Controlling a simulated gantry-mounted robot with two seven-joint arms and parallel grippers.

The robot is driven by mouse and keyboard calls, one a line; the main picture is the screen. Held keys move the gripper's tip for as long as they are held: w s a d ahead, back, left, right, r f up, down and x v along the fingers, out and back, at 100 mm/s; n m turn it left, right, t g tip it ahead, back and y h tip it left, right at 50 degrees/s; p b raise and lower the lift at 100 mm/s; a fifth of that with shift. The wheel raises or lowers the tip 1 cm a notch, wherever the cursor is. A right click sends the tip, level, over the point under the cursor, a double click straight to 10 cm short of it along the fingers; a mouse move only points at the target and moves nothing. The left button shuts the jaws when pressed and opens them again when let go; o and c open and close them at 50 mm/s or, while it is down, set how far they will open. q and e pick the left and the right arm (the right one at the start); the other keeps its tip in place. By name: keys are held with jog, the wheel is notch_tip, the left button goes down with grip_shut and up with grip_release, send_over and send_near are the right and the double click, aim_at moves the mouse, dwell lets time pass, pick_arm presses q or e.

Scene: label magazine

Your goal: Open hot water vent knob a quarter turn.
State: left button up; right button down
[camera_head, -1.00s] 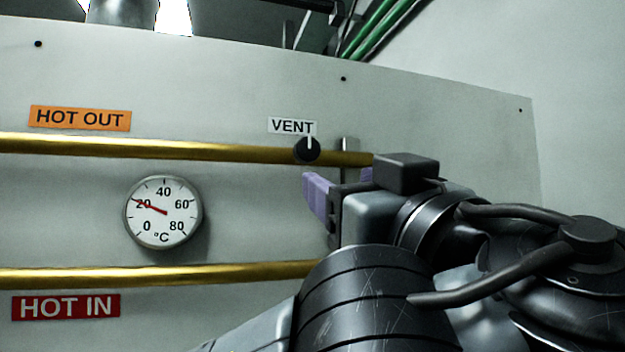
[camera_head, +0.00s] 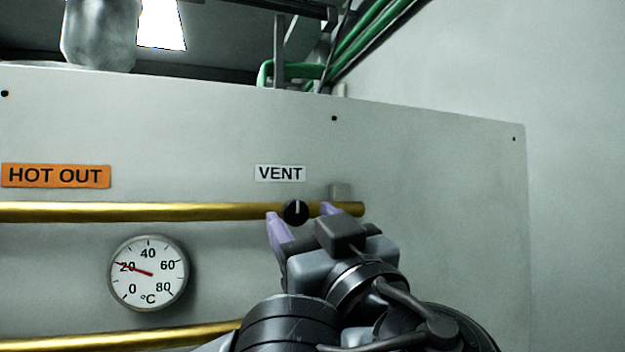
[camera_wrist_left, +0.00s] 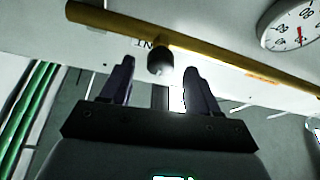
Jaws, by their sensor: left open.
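The vent knob (camera_head: 296,212) is small, round and black, with a white pointer line standing about upright. It sits on the upper brass pipe, below the white VENT label (camera_head: 280,173). My left gripper (camera_head: 299,210) is open, with one purple finger on each side of the knob in the head view. In the left wrist view, the knob (camera_wrist_left: 160,62) shows between and just beyond the open fingertips (camera_wrist_left: 159,64). I cannot tell whether either finger touches it. My right gripper is in neither view.
The upper brass pipe (camera_head: 130,212) runs along the pale panel (camera_head: 430,190), with a second brass pipe (camera_head: 130,340) lower down. A round thermometer (camera_head: 149,273) is left of my gripper. An orange HOT OUT label (camera_head: 55,175) is at the far left.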

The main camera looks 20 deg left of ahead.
aim_at(298, 215)
pick_arm(q)
jog(key=shift+w+a+r+p, duration=0.3)
jog(key=shift+r+p, duration=0.1)
jog(key=shift+f+p+x, duration=0.1)
jog(key=shift+p+x, duration=0.1)
jog(key=shift+x, duration=0.45)
jog(key=shift+f+p+x, duration=0.15)
jog(key=shift+p+x, duration=0.05)
jog(key=shift+x, duration=0.45)
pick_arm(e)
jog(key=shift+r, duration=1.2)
pick_arm(q)
jog(key=shift+a, duration=0.1)
